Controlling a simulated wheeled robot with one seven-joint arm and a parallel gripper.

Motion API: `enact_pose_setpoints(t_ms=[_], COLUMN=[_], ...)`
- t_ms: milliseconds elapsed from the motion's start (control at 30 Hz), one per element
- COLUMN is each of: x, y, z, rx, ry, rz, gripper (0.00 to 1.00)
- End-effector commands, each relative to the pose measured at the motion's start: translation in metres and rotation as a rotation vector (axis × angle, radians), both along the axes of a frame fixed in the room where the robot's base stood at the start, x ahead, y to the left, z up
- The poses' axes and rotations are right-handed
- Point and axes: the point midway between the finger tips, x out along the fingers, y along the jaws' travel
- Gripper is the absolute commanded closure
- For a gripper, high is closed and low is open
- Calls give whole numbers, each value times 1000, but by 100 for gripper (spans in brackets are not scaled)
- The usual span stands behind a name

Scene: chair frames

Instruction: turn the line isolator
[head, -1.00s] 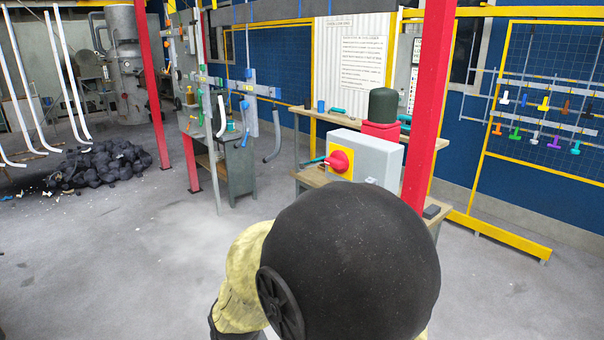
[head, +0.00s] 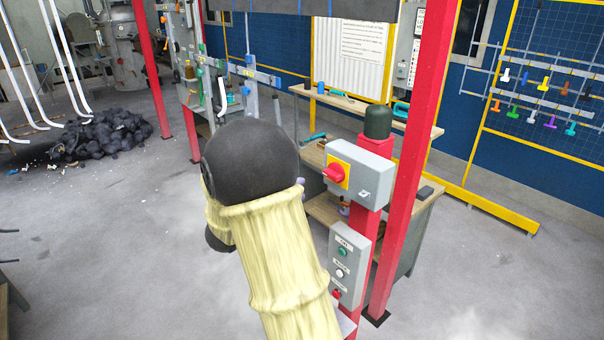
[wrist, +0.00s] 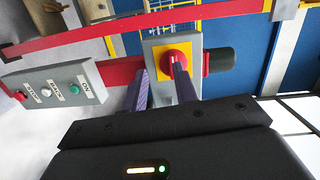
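The line isolator is a red rotary knob (head: 334,173) on a yellow plate, on the front of a grey box (head: 372,182) carried by a red post. The knob also shows in the wrist view (wrist: 177,60), near the right finger's tip. The left finger is off to the left of the yellow plate. In the head view my dark arm joint hides most of the gripper.
A grey push-button box (head: 350,267) hangs on the post below the isolator. A red column (head: 408,150) stands close on the right. A workbench (head: 325,205) is behind. A black rubble heap (head: 104,138) lies far left.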

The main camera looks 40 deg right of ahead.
Motion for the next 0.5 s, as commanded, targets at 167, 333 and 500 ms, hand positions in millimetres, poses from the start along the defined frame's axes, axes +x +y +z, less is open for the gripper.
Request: enact_pose_setpoints(t_ms=[167, 333, 500], x=[-19, -20, -20], y=[-7, -7, -8], z=[15, 14, 15], rx=[-43, -45, -45], ry=[-74, -78, -76], rz=[-135, -141, -139], gripper=[71, 71, 71])
